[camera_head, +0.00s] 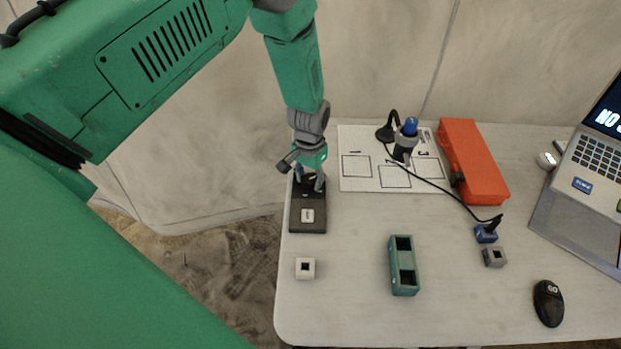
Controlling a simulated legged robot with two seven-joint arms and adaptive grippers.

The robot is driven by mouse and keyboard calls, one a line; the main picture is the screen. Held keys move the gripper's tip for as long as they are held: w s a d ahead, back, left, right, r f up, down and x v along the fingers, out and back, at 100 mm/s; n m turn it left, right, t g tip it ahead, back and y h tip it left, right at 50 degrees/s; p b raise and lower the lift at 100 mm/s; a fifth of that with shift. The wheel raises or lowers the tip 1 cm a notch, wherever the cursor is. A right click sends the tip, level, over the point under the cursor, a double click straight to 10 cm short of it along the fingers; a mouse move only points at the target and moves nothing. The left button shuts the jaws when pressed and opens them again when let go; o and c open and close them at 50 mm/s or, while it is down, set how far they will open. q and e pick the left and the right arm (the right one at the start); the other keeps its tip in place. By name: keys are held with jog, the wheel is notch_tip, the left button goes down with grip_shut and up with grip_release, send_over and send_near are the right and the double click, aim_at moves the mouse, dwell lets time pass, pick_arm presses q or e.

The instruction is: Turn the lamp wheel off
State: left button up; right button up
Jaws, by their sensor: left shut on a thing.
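My left gripper (309,184) points down at the back left of the table, over the far part of a dark grey box (308,226). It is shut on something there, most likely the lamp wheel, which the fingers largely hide. The near half of the box carries a small pale square with a mark on it. A dark lamp-like device (404,148) with a blue top stands on the white sheet, with a black cable running to the right. I cannot tell whether any lamp is lit. My right gripper is not in view.
The white table (345,310) holds a marked white sheet (357,183), an orange case (474,165), a teal two-slot holder (403,265), a pale cube (305,268), a grey block (494,257), a blue block (485,233), a black mouse (548,303) and a laptop (597,160). The front middle is clear.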

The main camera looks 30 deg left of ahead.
pick_arm(q)
jog(key=n, duration=0.3)
jog(key=shift+w+a+n, duration=0.1)
jog(key=shift+n, duration=0.2)
jog(key=n, duration=0.4)
jog(key=shift+n, duration=0.3)
jog(key=n, duration=0.3)
jog(key=shift+n, duration=2.2)
jog(key=shift+r, duration=0.1)
jog(key=o, duration=1.1)
jog(key=shift+o, duration=0.2)
